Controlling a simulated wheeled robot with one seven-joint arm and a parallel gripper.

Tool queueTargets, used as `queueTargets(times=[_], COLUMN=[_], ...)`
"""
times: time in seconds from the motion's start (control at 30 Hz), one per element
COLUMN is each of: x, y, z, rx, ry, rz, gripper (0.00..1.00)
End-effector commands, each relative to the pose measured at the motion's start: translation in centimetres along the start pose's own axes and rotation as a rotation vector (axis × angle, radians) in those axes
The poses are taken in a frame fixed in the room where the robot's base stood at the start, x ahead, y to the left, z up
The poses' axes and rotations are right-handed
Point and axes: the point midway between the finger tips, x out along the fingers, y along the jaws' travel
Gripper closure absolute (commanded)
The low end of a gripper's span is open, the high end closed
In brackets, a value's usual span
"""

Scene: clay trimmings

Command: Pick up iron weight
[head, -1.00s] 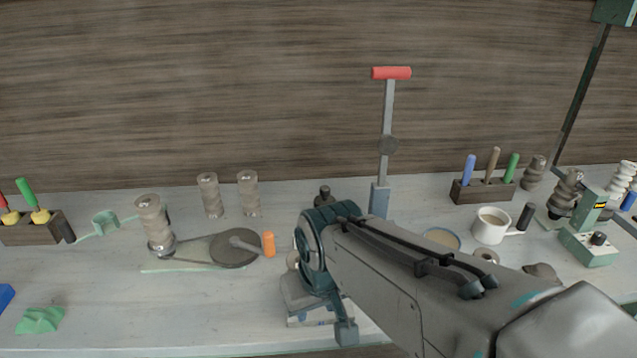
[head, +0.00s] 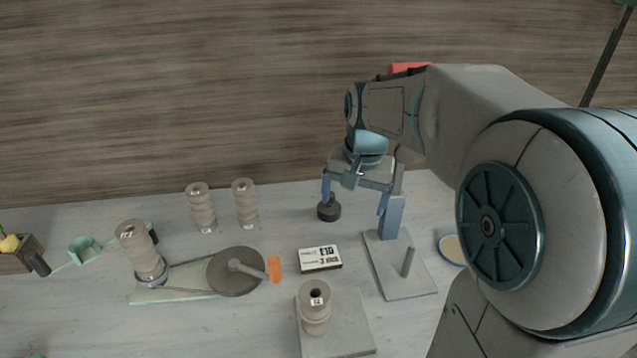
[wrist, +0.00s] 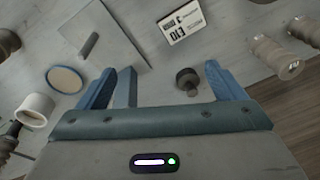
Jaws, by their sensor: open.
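The iron weight is a small dark round weight with a knob (head: 328,209), standing upright on the bench. In the wrist view the weight (wrist: 187,79) shows between the fingers, closer to the right one. My gripper (head: 355,197) is open and empty, pointing down. I cannot tell whether the finger touches the post.
The stand's blue post (head: 392,216) rises from a grey plate (head: 385,270) with a short peg. A white printed box (head: 320,258) lies in front of the weight. A spool (head: 315,308) sits nearer. Two ribbed spools (head: 245,204) stand left.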

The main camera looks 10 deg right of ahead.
Motion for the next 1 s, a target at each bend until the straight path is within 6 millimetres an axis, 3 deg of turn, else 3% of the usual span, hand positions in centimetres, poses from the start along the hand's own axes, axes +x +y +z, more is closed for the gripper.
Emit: queueTargets(times=[0.03,0.2,0.5,0.7,0.87,1.0], x=[0.1,1.4,6.0,8.3,9.6,12.0], y=[-0.8,-3.2,-6.8,-8.1,-8.3,-8.1], z=[-2.0,-7.8,-15.7,-18.1,-18.5,-18.2], rx=[0.045,0.203,0.443,0.531,0.554,0.555], ry=[-0.015,-0.048,-0.084,-0.091,-0.094,-0.096], rz=[0.007,0.031,0.091,0.117,0.126,0.128], gripper=[0.10,0.10,0.10,0.10,0.10,0.10])
